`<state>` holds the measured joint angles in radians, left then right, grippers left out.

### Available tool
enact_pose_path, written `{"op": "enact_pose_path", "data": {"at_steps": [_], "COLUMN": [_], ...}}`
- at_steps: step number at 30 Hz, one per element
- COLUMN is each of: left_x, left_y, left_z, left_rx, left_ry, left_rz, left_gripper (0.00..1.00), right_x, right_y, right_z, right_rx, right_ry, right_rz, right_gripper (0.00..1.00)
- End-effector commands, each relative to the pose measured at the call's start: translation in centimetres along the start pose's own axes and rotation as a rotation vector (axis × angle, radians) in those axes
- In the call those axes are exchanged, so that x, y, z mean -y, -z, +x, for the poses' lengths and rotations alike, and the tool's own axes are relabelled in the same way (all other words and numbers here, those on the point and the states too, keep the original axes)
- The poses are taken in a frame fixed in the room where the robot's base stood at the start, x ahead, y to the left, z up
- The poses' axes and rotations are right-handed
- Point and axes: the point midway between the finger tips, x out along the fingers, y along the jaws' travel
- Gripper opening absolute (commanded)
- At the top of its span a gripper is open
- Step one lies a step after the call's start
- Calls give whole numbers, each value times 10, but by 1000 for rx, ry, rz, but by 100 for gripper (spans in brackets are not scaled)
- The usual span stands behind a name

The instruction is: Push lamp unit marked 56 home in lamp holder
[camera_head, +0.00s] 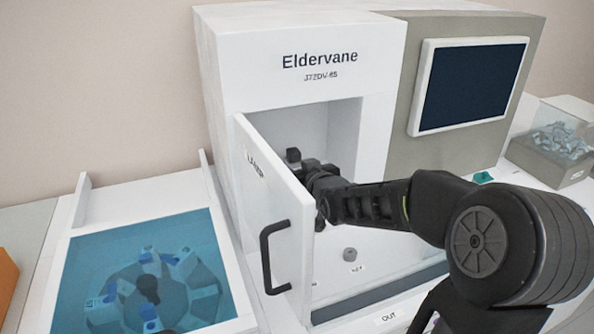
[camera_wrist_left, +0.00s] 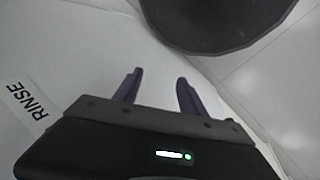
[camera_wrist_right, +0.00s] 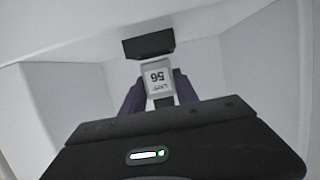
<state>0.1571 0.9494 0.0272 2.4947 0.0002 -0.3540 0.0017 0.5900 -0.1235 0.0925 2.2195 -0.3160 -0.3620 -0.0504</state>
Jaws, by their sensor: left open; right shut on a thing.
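My right gripper (camera_wrist_right: 158,92) reaches into the open lamp compartment and is shut on the lamp unit marked 56 (camera_wrist_right: 158,76), a small pale block whose label reads upside down in the right wrist view. A dark block (camera_wrist_right: 148,43), which looks like the lamp holder, is straight ahead of the unit. The unit's far end meets the block's edge in that view; I cannot tell how deep it sits. In the head view my right gripper (camera_head: 318,178) is partly hidden by the door. My left gripper (camera_wrist_left: 156,92) is open and empty, near a white surface labelled RINSE.
The LAMP door (camera_head: 270,200) stands open with a black handle (camera_head: 270,258), close left of my right arm. A grey knob (camera_head: 349,254) is on the compartment floor. A blue-covered tube carousel (camera_head: 150,280) is at left; a clear bin (camera_head: 555,145) is at far right.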

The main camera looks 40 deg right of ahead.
Motion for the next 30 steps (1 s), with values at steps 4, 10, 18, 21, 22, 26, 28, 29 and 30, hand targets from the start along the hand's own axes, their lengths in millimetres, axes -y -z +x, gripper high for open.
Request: {"op": "enact_pose_path", "data": {"at_steps": [4,10,18,21,22,26,28,29,30], "left_x": [0,0,1,2,2,3,2,2,2], "left_y": [0,0,0,0,0,0,0,0,0], "left_z": [0,0,2,5,6,7,6,6,6], "left_rx": [0,0,0,0,0,0,-1,0,0], "left_ry": [0,0,0,0,0,0,0,0,0], "left_rz": [0,0,0,0,0,0,0,0,0], "left_gripper": [49,49,49,49,49,49,49,49,49], "right_x": [0,0,0,0,-1,-1,-1,-1,-1], "right_y": [1,1,0,0,0,0,0,0,0], "right_z": [0,0,0,-1,-1,-2,-2,-2,-2], "right_rx": [-2,-2,-3,-3,-3,-2,-2,-2,-2], "right_ry": [0,-1,0,-1,-1,-1,-1,-1,-1], "right_rz": [0,0,0,0,0,0,0,0,0], "right_gripper": [0,0,0,0,0,0,0,0,0]}}
